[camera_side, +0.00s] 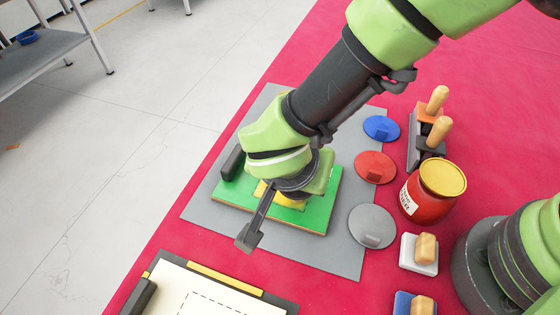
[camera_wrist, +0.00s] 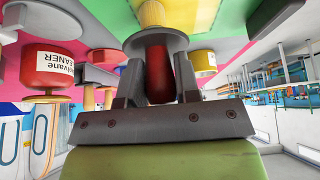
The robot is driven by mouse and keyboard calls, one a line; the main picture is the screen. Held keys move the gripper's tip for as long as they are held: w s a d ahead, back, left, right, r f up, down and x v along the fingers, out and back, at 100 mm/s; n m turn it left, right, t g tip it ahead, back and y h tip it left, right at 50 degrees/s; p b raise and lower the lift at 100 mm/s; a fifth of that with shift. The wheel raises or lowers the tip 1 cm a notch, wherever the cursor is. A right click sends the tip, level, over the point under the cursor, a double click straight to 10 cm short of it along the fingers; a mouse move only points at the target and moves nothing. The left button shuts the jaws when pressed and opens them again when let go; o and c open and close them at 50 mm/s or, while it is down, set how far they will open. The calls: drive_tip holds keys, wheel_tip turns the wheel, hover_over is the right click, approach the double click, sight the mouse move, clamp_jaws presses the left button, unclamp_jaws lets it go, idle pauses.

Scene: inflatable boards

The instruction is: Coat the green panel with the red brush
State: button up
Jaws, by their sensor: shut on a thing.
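The green panel (camera_side: 318,212) lies flat on a grey mat (camera_side: 343,258) in the side view. A yellow patch (camera_side: 290,203) shows on it beneath my wrist. My gripper (camera_wrist: 158,80) is over the panel, its fingers largely hidden by my arm in the side view. In the wrist view its two grey fingers are shut on a dark red handle, the red brush (camera_wrist: 157,72). A grey collar and a pale yellow end show beyond the handle. I cannot tell whether that end touches the panel.
A black block (camera_side: 233,163) sits at the panel's far left corner. Blue (camera_side: 381,128), red (camera_side: 375,167) and grey (camera_side: 372,226) discs line the right, beside a red can (camera_side: 428,200) with a yellow lid. Wooden-handled tools (camera_side: 438,130) stand behind. A framed sheet (camera_side: 205,293) lies in front.

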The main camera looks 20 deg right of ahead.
drive_tip(key=shift+s+d, duration=0.85)
wheel_tip(320, 180, up, 8)
idle(0.8)
